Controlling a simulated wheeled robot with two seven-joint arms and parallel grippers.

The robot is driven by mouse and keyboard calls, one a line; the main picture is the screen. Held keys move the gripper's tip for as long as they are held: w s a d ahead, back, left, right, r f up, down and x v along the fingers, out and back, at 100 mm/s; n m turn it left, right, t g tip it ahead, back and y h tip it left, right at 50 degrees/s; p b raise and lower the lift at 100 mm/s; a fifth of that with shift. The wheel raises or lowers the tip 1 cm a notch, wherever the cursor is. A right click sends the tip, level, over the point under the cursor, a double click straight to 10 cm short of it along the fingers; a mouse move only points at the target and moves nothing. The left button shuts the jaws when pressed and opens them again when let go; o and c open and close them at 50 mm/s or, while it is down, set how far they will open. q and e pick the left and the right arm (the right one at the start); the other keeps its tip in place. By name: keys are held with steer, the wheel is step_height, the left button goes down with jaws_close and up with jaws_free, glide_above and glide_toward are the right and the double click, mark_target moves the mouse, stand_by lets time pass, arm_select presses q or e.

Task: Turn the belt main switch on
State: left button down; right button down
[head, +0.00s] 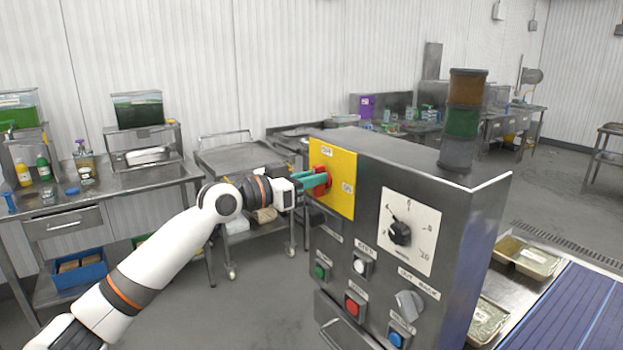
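The belt main switch is a red rotary knob (324,187) on a yellow plate (342,168) at the upper left of the grey control box (452,215). The plate has one label at its top, which seems to read OFF, and one at its right, which seems to read ON. My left gripper (318,181) reaches in from the left, with its teal fingertips at the red knob. The fingers partly cover the knob, so its pointing direction and the finger gap are unclear. My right gripper is out of view.
An unlit-looking signal tower (463,120) stands on the box. The blue conveyor belt (570,315) and trays (525,257) lie at right. A wheeled cart (240,157) stands behind my arm.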

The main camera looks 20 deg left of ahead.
arm_select(q)
steer(key=shift+f+b, duration=0.1)
steer(key=shift+b, duration=0.25)
steer(key=m+b, duration=0.3)
steer(key=shift+s+d+f, duration=0.1)
steer(key=shift+f, duration=0.05)
steer(key=m+b, duration=0.1)
steer(key=m, duration=0.2)
steer(key=m+b, duration=0.2)
steer(key=m, duration=0.1)
steer(key=m+b, duration=0.1)
steer(key=m, duration=0.2)
steer(key=shift+s+d+f+b, duration=0.1)
steer(key=shift+s+d+b, duration=0.1)
steer(key=shift+d+b, duration=0.1)
steer(key=m, duration=0.3)
steer(key=m+b, duration=0.1)
steer(key=m, duration=0.1)
steer(key=shift+f+m, duration=0.2)
steer(key=shift+m, duration=0.2)
steer(key=c, duration=1.4)
jaws_free()
